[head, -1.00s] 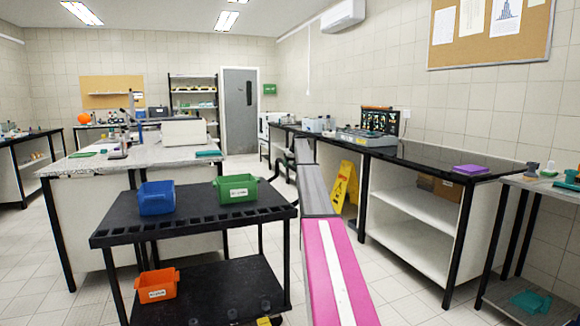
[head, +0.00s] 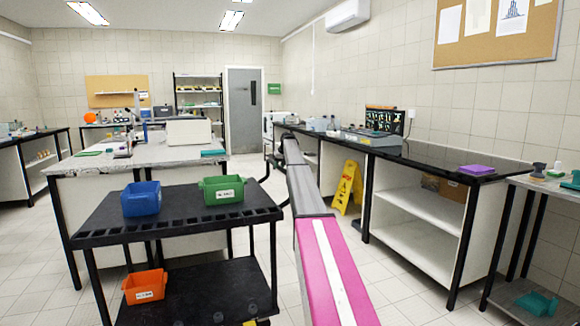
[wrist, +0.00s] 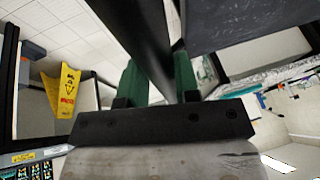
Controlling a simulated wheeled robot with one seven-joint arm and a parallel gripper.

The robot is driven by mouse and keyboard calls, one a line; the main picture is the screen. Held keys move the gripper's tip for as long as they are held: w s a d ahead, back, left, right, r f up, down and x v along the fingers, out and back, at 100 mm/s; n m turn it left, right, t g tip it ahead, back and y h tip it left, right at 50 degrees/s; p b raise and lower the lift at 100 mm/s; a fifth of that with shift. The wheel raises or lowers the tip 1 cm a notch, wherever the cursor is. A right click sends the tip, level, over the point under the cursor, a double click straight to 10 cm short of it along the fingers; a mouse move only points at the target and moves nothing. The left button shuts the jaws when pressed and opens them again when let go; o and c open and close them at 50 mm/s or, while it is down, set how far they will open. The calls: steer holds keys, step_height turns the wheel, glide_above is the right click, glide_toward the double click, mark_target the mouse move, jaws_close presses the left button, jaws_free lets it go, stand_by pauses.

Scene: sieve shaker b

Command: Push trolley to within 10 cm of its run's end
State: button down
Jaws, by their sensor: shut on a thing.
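The trolley (head: 175,222) is a black two-shelf cart at the lower left of the head view. A blue bin (head: 141,198) and a green bin (head: 221,190) stand on its top shelf, and an orange bin (head: 145,287) stands on the lower shelf. A curved black handle rises at its right far corner. In the wrist view my gripper (wrist: 157,62) has its green fingers on either side of a black bar (wrist: 148,35), shut on it; this appears to be the trolley handle. In the head view my arm reaches forward past the trolley's right side, and the grip is hard to make out.
A grey-topped bench (head: 75,164) stands close behind and left of the trolley. A black-topped counter (head: 440,164) runs along the right wall. A yellow floor sign (head: 347,187) stands beside the counter; it also shows in the wrist view (wrist: 66,92). Tiled floor is open at left.

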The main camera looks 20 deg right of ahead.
steer(key=s+a, duration=0.2)
steer(key=a, duration=7.1)
steer(key=shift+s, duration=0.3)
steer(key=c, duration=0.8)
jaws_free()
steer(key=shift+c, duration=0.2)
steer(key=shift+r, duration=0.1)
steer(key=v, duration=1)
steer(key=shift+r, duration=0.25)
steer(key=shift+s, duration=0.15)
